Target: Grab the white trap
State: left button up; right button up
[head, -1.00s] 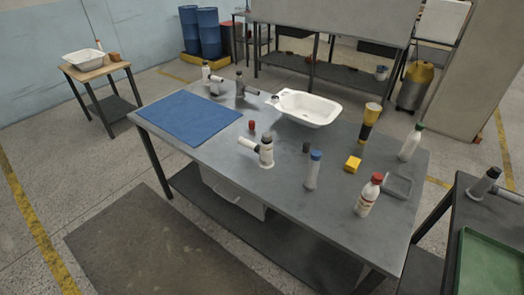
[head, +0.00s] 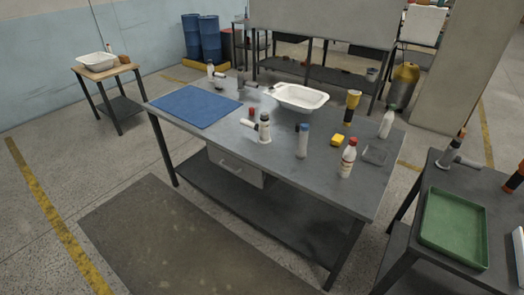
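A white trap (head: 264,131) with a dark cap and a short pipe pointing left stands upright on the grey worktable (head: 232,152), near its front edge. A second trap-like piece (head: 241,88), grey with a dark top, stands farther back, beyond the blue mat. A pale bottle-like piece (head: 211,70) stands near the back left corner, too small to tell clearly. Neither of my grippers is in view.
Around the trap are a red cap (head: 251,112), a blue-capped bottle (head: 303,141), a yellow block (head: 337,140) and a red-capped bottle (head: 348,158). A side table holds a green tray (head: 455,228). Floor in front is clear.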

aim_at(263, 127)
jog(key=u, duration=0.05)
jog(key=k, duration=0.4)
jog(key=z, duration=1)
jog(key=i, duration=1.35)
jog(key=u, duration=0.3)
